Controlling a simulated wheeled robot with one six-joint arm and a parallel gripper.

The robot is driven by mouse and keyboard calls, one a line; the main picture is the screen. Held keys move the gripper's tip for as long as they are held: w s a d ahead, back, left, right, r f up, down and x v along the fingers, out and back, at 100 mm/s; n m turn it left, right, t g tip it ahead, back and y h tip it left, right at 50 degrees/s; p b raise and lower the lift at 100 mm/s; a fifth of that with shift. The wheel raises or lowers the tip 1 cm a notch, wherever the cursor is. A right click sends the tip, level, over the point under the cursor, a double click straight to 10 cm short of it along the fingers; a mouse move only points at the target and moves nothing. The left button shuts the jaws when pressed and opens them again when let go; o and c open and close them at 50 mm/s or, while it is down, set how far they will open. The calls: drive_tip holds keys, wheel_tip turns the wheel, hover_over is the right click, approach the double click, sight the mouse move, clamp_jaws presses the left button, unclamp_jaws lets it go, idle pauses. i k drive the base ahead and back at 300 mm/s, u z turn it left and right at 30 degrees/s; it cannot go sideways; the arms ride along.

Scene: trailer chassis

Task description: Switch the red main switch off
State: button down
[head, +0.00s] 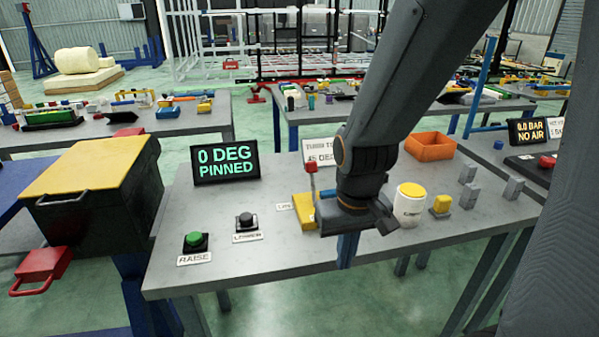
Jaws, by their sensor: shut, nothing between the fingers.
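I cannot make out for certain which thing is the red main switch. A red-topped lever (311,168) stands upright by a yellow block (304,212) on the grey table, just left of my gripper. A red knob (546,162) sits on a dark box at the right edge. My arm hides the table's middle and part of the yellow block.
The grey table (290,255) holds a green button (196,241), a black button (246,221), a "0 DEG PINNED" display (226,163), a white canister (409,206) and an orange bin (430,146). A yellow-lidded dark box (92,166) with a red padlock-shaped piece (42,266) stands left.

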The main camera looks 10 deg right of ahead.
sight(312, 167)
drive_tip(key=k, duration=1.35)
drive_tip(key=u, duration=0.45)
drive_tip(key=i, duration=0.55)
drive_tip(key=u, duration=0.5)
drive_tip(key=i, duration=1.25)
drive_tip(key=z, duration=0.5)
